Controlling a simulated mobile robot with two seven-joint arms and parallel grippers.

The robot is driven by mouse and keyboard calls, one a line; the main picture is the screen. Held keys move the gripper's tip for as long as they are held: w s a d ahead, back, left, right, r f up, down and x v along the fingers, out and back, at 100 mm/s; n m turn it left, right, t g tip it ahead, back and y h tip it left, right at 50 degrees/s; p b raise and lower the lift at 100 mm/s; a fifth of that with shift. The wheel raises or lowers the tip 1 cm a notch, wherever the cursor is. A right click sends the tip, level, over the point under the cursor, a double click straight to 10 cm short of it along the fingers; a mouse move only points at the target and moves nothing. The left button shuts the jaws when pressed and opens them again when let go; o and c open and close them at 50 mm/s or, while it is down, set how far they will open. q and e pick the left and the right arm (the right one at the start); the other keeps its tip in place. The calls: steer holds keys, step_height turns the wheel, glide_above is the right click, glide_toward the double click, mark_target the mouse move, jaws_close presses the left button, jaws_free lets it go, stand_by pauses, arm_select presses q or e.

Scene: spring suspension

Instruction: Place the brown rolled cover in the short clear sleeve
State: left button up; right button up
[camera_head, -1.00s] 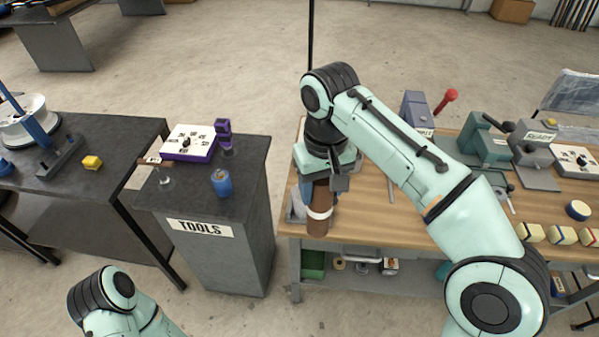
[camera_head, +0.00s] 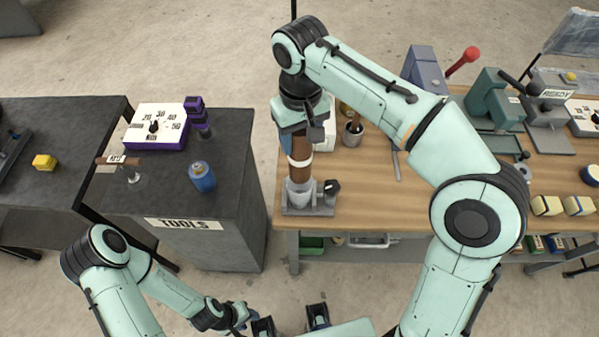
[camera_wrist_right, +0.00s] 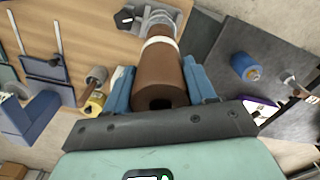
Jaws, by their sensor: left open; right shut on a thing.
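The brown rolled cover (camera_head: 300,172) has a white band and stands upright. My right gripper (camera_head: 298,137) is shut on its upper part. The right wrist view shows the cover (camera_wrist_right: 158,75) between the blue fingers of this gripper (camera_wrist_right: 163,90), its hollow end facing the camera. The short clear sleeve (camera_head: 299,196) stands on a grey base at the bench's left front corner. The cover's lower end meets the sleeve's mouth; how far inside it is, I cannot tell. The sleeve also shows beyond the cover (camera_wrist_right: 160,18). My left gripper (camera_head: 290,320) is open and empty, low at the picture's bottom edge.
A dark knob (camera_head: 331,187) stands right beside the sleeve. Behind are a cup with a tool (camera_head: 353,133) and a blue-grey block (camera_head: 425,70). The tools cabinet (camera_head: 212,245) with a blue can (camera_head: 202,177) stands left, across a floor gap.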

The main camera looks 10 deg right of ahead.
mark_target(300, 171)
arm_select(q)
steer(key=f+b, duration=0.1)
steer(key=s+f+b, duration=0.1)
steer(key=f, duration=0.1)
arm_select(e)
step_height(300, 171, down, 13)
steer(key=shift+w+r, duration=0.1)
steer(key=shift+w, duration=0.05)
steer(key=shift+f, duration=0.2)
arm_select(q)
steer(key=shift+s+f, duration=0.1)
arm_select(e)
steer(key=o, duration=1.4)
step_height(300, 171, up, 12)
steer(key=shift+r+p, duration=0.2)
steer(key=shift+p, duration=1)
arm_select(q)
steer(key=r, duration=0.1)
steer(key=w+r, duration=0.1)
steer(key=r, duration=0.1)
steer(key=shift+w, duration=0.15)
